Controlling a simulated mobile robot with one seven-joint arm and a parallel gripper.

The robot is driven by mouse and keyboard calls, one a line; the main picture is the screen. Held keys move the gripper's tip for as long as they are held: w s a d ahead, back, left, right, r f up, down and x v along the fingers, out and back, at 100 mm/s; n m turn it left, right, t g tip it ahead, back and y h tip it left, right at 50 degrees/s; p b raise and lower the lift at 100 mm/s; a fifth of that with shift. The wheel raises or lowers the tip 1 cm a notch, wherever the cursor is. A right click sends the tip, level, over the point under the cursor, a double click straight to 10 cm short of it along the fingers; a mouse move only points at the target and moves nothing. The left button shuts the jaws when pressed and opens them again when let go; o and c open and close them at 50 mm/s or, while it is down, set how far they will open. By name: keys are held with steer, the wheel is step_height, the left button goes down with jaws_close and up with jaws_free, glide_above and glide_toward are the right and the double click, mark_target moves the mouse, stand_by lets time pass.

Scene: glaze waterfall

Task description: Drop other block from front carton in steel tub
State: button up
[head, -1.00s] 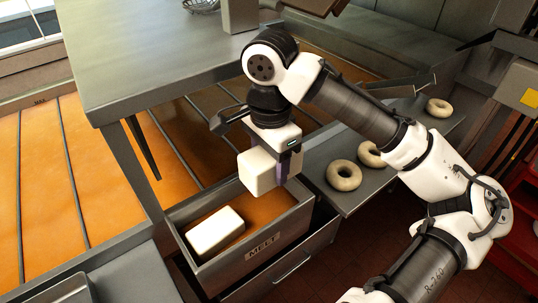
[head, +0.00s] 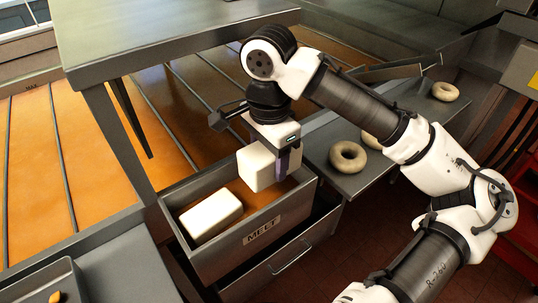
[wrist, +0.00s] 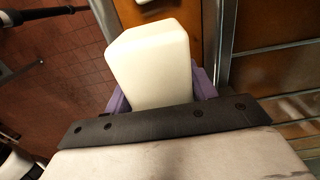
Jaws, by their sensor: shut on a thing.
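My gripper (head: 286,166) is shut on a white block (head: 257,166), which hangs at the right part of the steel tub (head: 292,212), around the height of its rim. In the wrist view the same block (wrist: 153,65) sits between the purple fingers and fills the middle. The tub carries a "MELT" label and has orange liquid inside. Another white block (head: 211,216) lies in the tub's left part. I cannot tell whether the held block touches the liquid. The front carton cannot be made out.
Pale rings (head: 348,156) lie on a grey shelf right of the tub. A steel table (head: 170,45) stands over the orange liquid channels (head: 40,160) behind. A grey tray (head: 45,285) is at the lower left. My arm spans the right side.

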steer(key=o, duration=1.4)
step_height(320, 180, up, 14)
steer(key=shift+f+b, duration=0.1)
steer(key=shift+b, duration=0.4)
